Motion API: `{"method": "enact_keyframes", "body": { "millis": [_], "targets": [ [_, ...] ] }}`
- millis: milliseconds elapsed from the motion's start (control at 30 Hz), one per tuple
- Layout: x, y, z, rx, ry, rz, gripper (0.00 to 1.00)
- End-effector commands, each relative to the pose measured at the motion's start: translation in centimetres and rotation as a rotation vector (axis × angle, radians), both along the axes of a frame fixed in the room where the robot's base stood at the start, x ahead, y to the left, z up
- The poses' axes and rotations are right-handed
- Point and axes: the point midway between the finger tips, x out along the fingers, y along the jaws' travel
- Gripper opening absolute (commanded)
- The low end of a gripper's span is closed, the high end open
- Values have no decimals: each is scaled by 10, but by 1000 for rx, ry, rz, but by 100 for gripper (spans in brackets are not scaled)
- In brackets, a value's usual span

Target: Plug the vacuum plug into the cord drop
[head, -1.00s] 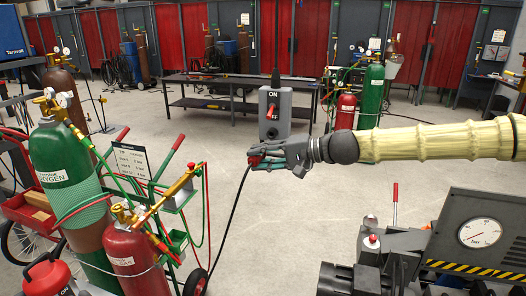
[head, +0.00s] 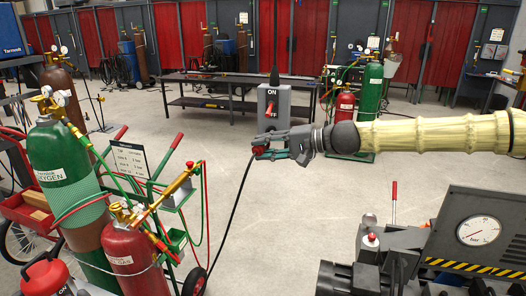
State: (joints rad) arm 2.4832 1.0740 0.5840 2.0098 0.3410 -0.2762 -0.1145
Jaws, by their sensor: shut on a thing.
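The cord drop (head: 283,110) is a grey box with a red switch and ON lettering, hanging on a dark cord from above near the middle of the head view. My gripper (head: 270,147) is just below it in the picture, shut on the vacuum plug (head: 259,149). The plug is a small red piece at the fingertips, partly covered by the fingers. A black cable (head: 234,208) runs down from it to the floor. The plug and box look apart; their depth gap cannot be told.
A dark metal bench (head: 205,92) stands behind the box. Gas cylinders on a cart (head: 60,165) fill the left. A machine with a pressure gauge (head: 478,231) stands at the lower right. The floor (head: 300,230) between is clear.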

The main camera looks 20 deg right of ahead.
Motion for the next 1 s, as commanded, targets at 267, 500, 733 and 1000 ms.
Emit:
{"method": "enact_keyframes", "body": {
  "millis": [267, 500, 733, 1000],
  "targets": [
    [16, -10, -1, 0, 0, 1, 1],
    [23, -15, 0, 0, -1, 1, 1],
    [24, -16, 0, 0, 0, 1, 1],
    [24, -16, 0, 0, 0, 1, 1]
  ]
}}
